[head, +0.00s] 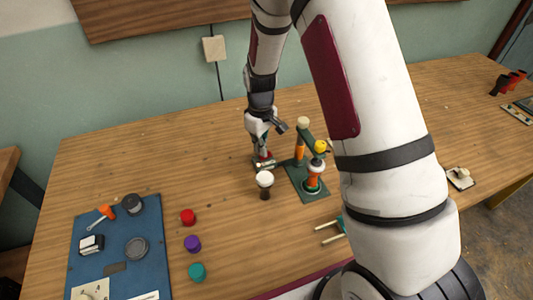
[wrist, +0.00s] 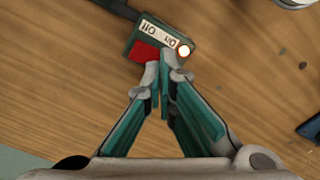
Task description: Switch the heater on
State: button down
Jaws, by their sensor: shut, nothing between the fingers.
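A small dark green switch box (wrist: 146,38) lies on the wooden table, with a red rocker (wrist: 144,52), a white label reading On and Off, and a small round lamp (wrist: 184,50) that looks bright white with a reddish rim. A dark cord or bar leaves its far end. My gripper (wrist: 163,62) is shut and empty, its fingertips at the edge of the box between the rocker and the lamp; whether they touch is unclear. In the head view my gripper (head: 262,151) points down over the box (head: 264,164), partly hiding it.
A green stand (head: 308,183) with orange parts stands just right of the box, and a white-topped dark knob-like piece (head: 265,181) stands in front. A blue board (head: 117,250) with parts lies front left, beside red, purple and teal pieces. The table left of the gripper is clear.

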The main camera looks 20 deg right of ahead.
jog(key=shift+r+p, duration=0.9)
jog(key=shift+r, duration=1.75)
jog(key=s+r+m+t, duration=0.1)
jog(key=s+r, duration=0.4)
jog(key=r, duration=0.5)
jog(key=s+r+m+t, duration=0.15)
jog(key=s+r, duration=0.35)
jog(key=r, duration=0.5)
jog(key=s+r+m+t, duration=0.1)
jog(key=s+r, duration=0.2)
jog(key=s, duration=0.6)
jog(key=s+r+m+t, duration=0.1)
jog(key=s+r, duration=0.3)
jog(key=s, duration=0.6)
jog(key=shift+s+d+r+m, duration=0.15)
jog(key=shift+m, duration=0.6)
